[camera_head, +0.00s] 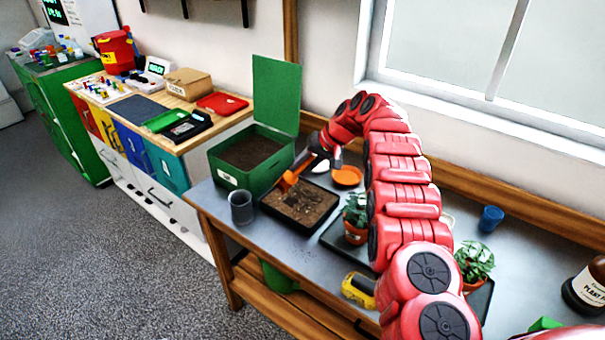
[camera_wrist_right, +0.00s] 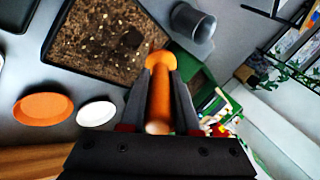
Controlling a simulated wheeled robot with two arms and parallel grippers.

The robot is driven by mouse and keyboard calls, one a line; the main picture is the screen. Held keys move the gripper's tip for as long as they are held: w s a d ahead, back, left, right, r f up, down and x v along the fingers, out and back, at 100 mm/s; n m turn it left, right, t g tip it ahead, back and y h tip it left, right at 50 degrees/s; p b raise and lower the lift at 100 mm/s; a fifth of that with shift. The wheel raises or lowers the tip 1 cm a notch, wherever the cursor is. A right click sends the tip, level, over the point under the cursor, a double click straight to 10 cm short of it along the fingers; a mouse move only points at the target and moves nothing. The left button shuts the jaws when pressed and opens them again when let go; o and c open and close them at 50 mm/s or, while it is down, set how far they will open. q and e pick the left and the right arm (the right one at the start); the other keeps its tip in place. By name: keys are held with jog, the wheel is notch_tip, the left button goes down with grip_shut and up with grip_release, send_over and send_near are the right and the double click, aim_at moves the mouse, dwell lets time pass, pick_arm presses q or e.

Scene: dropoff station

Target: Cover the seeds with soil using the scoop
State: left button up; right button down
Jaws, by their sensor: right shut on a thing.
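The black seed tray (camera_head: 325,214) stands on the grey table, filled with brown soil. In the right wrist view the tray (camera_wrist_right: 52,52) shows pale seeds scattered on the soil and one darker patch of soil. My right gripper (camera_head: 312,160) is shut on the orange scoop (camera_head: 287,183), just above the tray's back left part. In the right wrist view the scoop's handle (camera_wrist_right: 160,105) lies between the fingers; whether its bowl holds soil cannot be told. The green soil box (camera_head: 228,180), lid up, holds dark soil behind and left of the tray. My left gripper is not in view.
A grey cup (camera_head: 241,207) stands left of the tray. An orange dish (camera_head: 347,176) and a white dish (camera_wrist_right: 96,113) lie behind it. A potted plant (camera_head: 356,218) stands right of it. A yellow tool (camera_head: 358,289) lies near the front edge.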

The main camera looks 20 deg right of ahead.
jog(key=shift+w+d+r, duration=0.15)
jog(key=shift+w+r, duration=0.05)
jog(key=shift+r, duration=2.45)
jog(key=shift+s, duration=0.1)
